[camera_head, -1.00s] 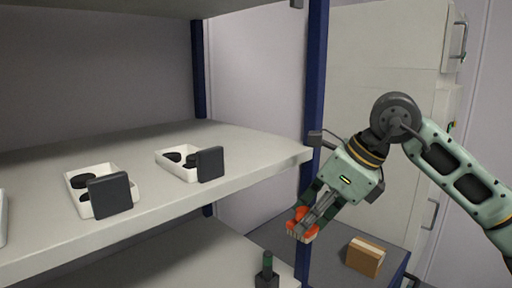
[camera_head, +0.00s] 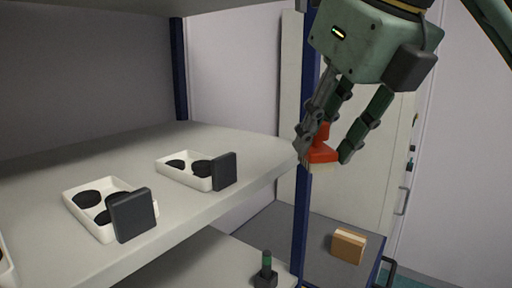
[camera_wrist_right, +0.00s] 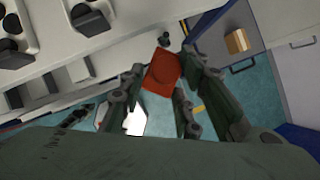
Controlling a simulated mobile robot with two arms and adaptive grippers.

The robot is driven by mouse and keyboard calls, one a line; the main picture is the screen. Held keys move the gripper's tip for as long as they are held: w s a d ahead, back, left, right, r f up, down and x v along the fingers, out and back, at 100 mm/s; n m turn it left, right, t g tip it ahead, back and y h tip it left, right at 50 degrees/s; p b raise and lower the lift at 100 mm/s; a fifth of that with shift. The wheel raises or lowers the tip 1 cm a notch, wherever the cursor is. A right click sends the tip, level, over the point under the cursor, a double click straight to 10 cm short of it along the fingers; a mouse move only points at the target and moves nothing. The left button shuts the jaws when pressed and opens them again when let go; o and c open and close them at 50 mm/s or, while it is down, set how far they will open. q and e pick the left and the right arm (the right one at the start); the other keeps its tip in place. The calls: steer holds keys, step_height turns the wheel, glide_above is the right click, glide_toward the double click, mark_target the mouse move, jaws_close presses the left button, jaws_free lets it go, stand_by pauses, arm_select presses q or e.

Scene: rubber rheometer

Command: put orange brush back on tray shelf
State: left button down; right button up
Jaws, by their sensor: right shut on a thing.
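The orange brush (camera_head: 320,153) has a red-orange body and pale bristles facing down. My right gripper (camera_head: 328,150) is shut on it and holds it in the air beside the right end of the upper shelf (camera_head: 235,200). In the right wrist view the brush (camera_wrist_right: 162,72) sits between the fingers of the right gripper (camera_wrist_right: 160,88). My left gripper is not in view.
A blue post (camera_head: 301,225) stands right behind the brush. A lower shelf (camera_head: 195,262) holds a dark green-handled tool (camera_head: 265,268). A brown block (camera_head: 348,246) lies on a grey surface at right. The upper shelf's right end is bare.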

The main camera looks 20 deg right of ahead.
steer(key=w+p, duration=0.2)
steer(key=w, duration=0.3)
steer(key=w+a+p, duration=0.1)
steer(key=w+p, duration=0.2)
steer(key=w, duration=0.3)
steer(key=w+a+p, duration=0.1)
steer(key=w+p, duration=0.2)
steer(key=w, duration=0.2)
steer(key=shift+w+a+r, duration=0.2)
steer(key=shift+w+a, duration=0.05)
steer(key=shift+w, duration=0.15)
steer(key=shift+w+f+p, duration=0.1)
steer(key=shift+w+p, duration=0.2)
steer(key=shift+w, duration=0.05)
steer(key=shift+w+f, duration=0.1)
steer(key=shift+f, duration=0.1)
step_height(320, 180, down, 3)
steer(key=shift+r+p, duration=0.15)
steer(key=shift+p, duration=0.65)
steer(key=shift+f, duration=0.25)
steer(key=shift+f, duration=0.1)
